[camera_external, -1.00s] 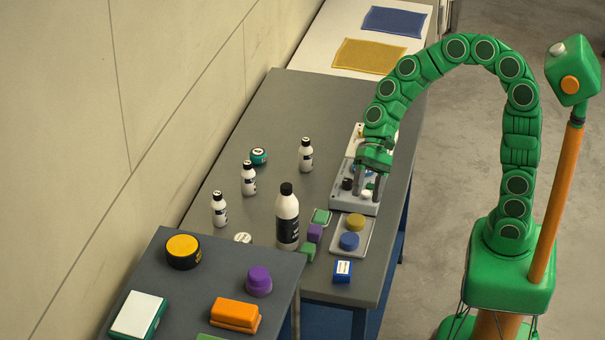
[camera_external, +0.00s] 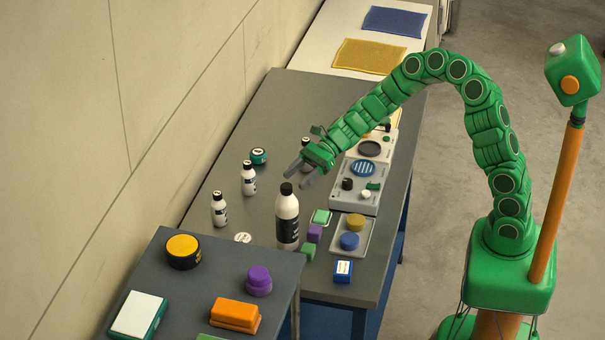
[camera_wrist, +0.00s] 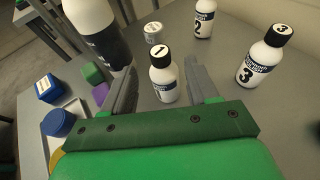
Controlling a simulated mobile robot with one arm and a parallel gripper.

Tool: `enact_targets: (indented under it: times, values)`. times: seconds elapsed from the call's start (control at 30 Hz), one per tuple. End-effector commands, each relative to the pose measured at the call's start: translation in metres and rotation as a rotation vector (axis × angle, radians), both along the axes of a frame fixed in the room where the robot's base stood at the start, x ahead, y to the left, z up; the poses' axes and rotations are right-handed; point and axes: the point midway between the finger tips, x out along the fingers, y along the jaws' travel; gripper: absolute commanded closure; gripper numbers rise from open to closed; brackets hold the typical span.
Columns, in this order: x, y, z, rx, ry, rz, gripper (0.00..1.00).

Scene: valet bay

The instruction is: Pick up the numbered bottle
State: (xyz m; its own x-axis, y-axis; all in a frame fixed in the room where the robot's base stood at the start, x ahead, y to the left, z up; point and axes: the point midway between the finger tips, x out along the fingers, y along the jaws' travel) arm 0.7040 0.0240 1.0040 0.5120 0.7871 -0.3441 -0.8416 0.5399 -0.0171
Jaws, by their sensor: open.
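Three small white bottles with black caps and numbered labels stand upright. In the wrist view, bottle 1 (camera_wrist: 163,82) shows between my open fingers, bottle 2 (camera_wrist: 204,20) stands farther back, and bottle 3 (camera_wrist: 262,62) is to the right. In the external view, one small bottle (camera_external: 219,210) and another (camera_external: 249,180) stand left of my gripper (camera_external: 298,177). My gripper is open and empty above the grey table. I cannot tell its exact distance to bottle 1.
A large white bottle (camera_external: 288,220) with a black label stands close to my gripper, at the left in the wrist view (camera_wrist: 92,30).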

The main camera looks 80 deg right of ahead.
Motion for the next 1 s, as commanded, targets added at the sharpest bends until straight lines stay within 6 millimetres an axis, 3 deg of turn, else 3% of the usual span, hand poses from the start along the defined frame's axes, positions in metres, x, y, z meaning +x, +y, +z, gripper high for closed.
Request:
enact_targets:
  times: [0.17, 0.57, 1.0]
  values:
    - [0.006, -0.002, -0.006, 0.013, 0.014, -0.021, 0.41]
    - [0.018, 0.021, -0.015, 0.011, 0.015, -0.018, 0.41]
    - [0.038, 0.057, -0.029, 0.010, 0.015, -0.018, 0.41]
